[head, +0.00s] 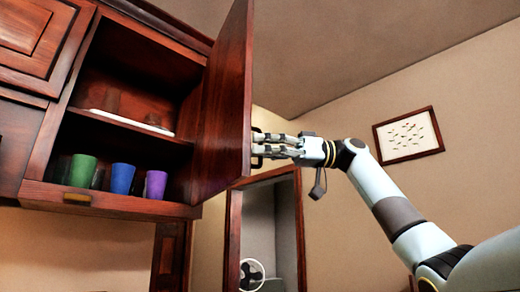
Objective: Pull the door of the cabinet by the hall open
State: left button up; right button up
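The wall cabinet (50,194) is at the left of the head view, and its wooden door (228,105) stands wide open, swung out to the right. The inside of the cabinet shows. My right gripper (262,145) is at the outer face of the door, with its fingertips at the dark handle (257,164). The fingers overlap the handle, and I cannot tell whether they are closed on it. My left gripper is not in view.
A green cup (82,170), a blue cup (122,179) and a purple cup (155,184) stand on the cabinet's bottom. A white flat item (130,122) lies on the shelf above. Behind are a doorway (298,225), a fan (251,275) and a framed picture (408,135).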

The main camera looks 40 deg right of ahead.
jog(key=v, duration=1.1)
jog(key=shift+s+d, duration=0.15)
jog(key=shift+d, duration=0.15)
